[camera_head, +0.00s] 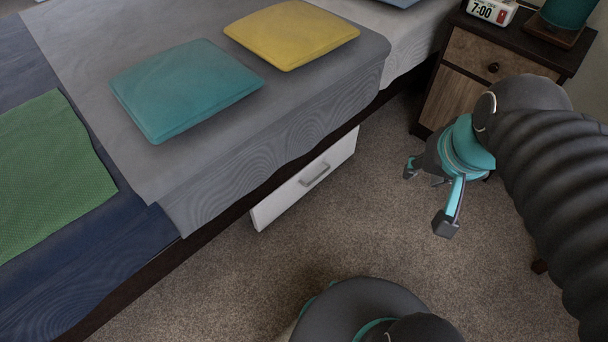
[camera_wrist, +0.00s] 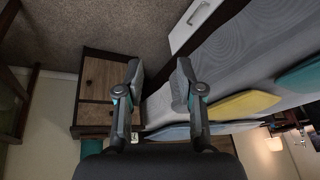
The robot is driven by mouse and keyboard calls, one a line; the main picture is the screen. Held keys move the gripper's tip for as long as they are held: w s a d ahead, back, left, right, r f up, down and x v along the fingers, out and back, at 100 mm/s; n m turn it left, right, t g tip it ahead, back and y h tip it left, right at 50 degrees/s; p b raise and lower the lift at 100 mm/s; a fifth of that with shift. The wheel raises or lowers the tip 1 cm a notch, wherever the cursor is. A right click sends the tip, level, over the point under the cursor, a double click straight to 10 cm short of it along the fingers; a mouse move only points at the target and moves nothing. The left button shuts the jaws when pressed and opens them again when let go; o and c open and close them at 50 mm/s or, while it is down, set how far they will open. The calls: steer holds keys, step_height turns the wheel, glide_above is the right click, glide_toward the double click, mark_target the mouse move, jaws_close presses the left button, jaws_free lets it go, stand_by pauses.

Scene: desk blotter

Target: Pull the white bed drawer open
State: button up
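The white bed drawer (camera_head: 306,185) is under the side of the bed, below the overhanging grey cover. Its front has a grey bar handle (camera_head: 315,174). Whether it is fully shut cannot be told. My gripper (camera_head: 427,200) is to the right of the drawer, above the carpet and apart from the handle. Its fingers are spread with nothing between them. In the wrist view my gripper (camera_wrist: 159,84) is also open, and part of the white drawer (camera_wrist: 192,22) shows at the top, with its handle partly visible.
The bed (camera_head: 275,115) carries a teal cushion (camera_head: 185,88), a yellow cushion (camera_head: 291,33) and a green blanket (camera_head: 45,170). A wooden nightstand (camera_head: 480,70) with a clock (camera_head: 490,11) stands behind my arm. Carpet (camera_head: 330,240) in front of the drawer is clear.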

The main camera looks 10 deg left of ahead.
steer(key=w+a+f+m+g+y+b, duration=0.25)
steer(key=w+a+f+m+y, duration=0.2)
steer(key=w+f+m, duration=0.55)
steer(key=w+a+f+m+g+y+b, duration=0.25)
steer(key=w+f+m+g+y, duration=0.2)
steer(key=w+f+m, duration=0.6)
steer(key=w+f+m+t+y+b, duration=0.1)
steer(key=w+f+m+y, duration=0.1)
steer(key=w+f+m, duration=0.35)
steer(key=w+f+m+t+y+b, duration=0.1)
steer(key=w+f+m+y, duration=0.15)
steer(key=f, duration=0.65)
steer(key=m+t+y+b, duration=0.15)
steer(key=m+t, duration=0.25)
steer(key=m, duration=0.6)
glide_toward(318, 176)
steer(key=shift+n, duration=0.25)
steer(key=x, duration=0.6)
steer(key=b+x, duration=0.1)
steer(key=x, duration=0.3)
steer(key=shift+f, duration=0.3)
jaws_close()
